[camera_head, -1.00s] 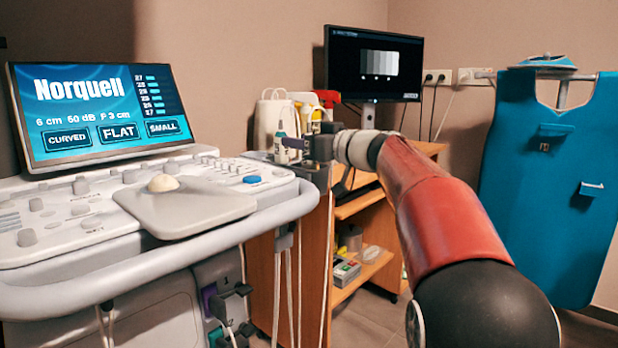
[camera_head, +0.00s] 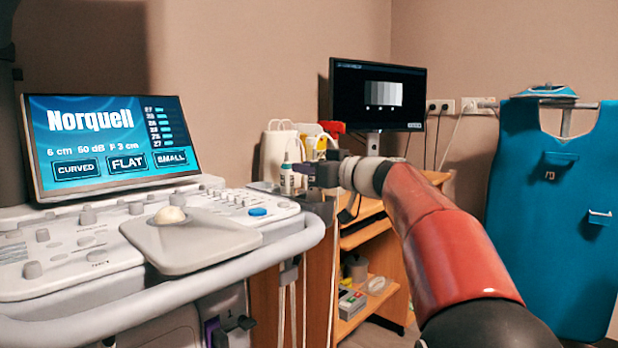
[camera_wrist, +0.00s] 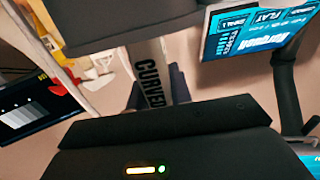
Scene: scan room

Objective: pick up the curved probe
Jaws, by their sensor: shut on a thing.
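The curved probe (camera_wrist: 148,68) is a pale handle with "CURVED" in dark letters along it, seen in the wrist view. My gripper (camera_wrist: 155,88) is shut on it, with a dark finger on each side of the handle. The probe's far end is hidden or out of view. In the head view my gripper (camera_head: 328,174) is at the holders on the console's right end, and the probe cannot be made out clearly there.
A wooden trolley (camera_head: 385,255) with a monitor (camera_head: 376,95) stands behind. A blue apron (camera_head: 560,190) hangs at right.

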